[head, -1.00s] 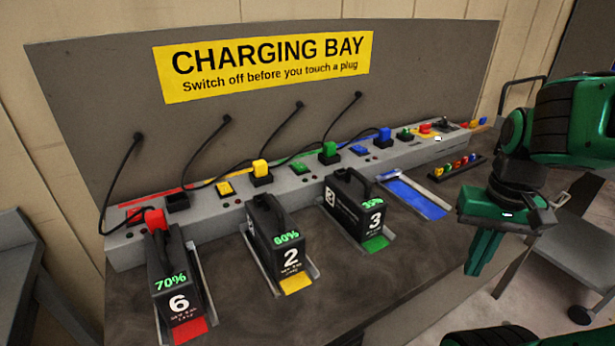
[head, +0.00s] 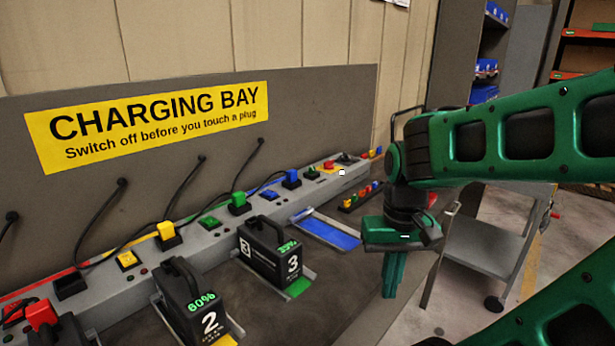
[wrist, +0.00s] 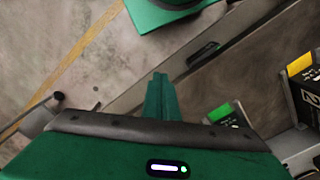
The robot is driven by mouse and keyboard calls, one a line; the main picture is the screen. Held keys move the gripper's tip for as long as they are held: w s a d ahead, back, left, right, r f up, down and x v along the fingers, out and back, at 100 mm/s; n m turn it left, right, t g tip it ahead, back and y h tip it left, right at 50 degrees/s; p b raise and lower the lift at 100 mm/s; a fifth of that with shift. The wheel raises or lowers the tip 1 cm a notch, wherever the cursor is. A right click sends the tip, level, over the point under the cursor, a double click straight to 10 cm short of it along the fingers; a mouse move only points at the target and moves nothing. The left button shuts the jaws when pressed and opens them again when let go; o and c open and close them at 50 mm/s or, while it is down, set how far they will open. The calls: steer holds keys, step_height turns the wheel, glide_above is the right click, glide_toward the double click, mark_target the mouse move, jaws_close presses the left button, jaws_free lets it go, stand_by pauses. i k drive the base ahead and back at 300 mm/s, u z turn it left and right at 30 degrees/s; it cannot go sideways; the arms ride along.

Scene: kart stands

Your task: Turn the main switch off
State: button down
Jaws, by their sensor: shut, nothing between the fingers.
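The grey charging strip (head: 205,223) runs along the back of the bench. At its far right end is a small yellow plate with a red part (head: 328,166), and beside it a dark lever-like part (head: 346,159). I cannot tell for certain which of these is the main switch, nor its position. My gripper (head: 393,285) points down with its green fingers together and empty. It is in front and to the right of the strip's end, apart from it. In the wrist view, the shut fingers (wrist: 157,95) are over the bench's edge.
Batteries 2 (head: 188,305) and 3 (head: 270,252) stand in bench slots; a blue slot (head: 335,235) is empty. Several coloured pieces (head: 366,192) lie in a dark rack near the strip's end. A grey cart (head: 490,250) stands right. Black cables hang from the back panel.

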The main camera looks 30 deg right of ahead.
mark_target(328, 164)
steer(key=u, duration=2.2)
steer(key=k, duration=1.3)
steer(key=z, duration=1.85)
steer(key=i, duration=0.1)
steer(key=z, duration=0.3)
